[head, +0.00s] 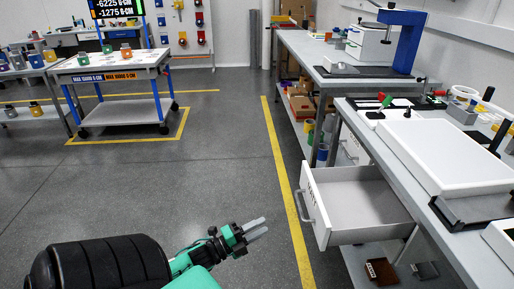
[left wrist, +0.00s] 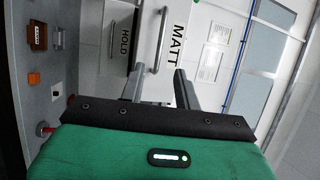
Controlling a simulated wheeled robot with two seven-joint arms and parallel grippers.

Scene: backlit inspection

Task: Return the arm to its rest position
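My left gripper (head: 258,228) is in the lower middle of the head view, above the grey floor. Its two fingers are apart with nothing between them, and they point right, toward the open drawer. In the left wrist view the same gripper (left wrist: 159,88) shows two separated dark fingers. The drawer handle (left wrist: 160,42) shows beyond them, apart from the fingertips. My right gripper is in neither view.
A white drawer (head: 352,203) stands pulled out of the right workbench (head: 440,203), its visible inside empty. Small boxes (head: 380,271) lie on the shelf below. A wheeled table (head: 112,68) stands at the back left. The floor (head: 190,170) between is clear.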

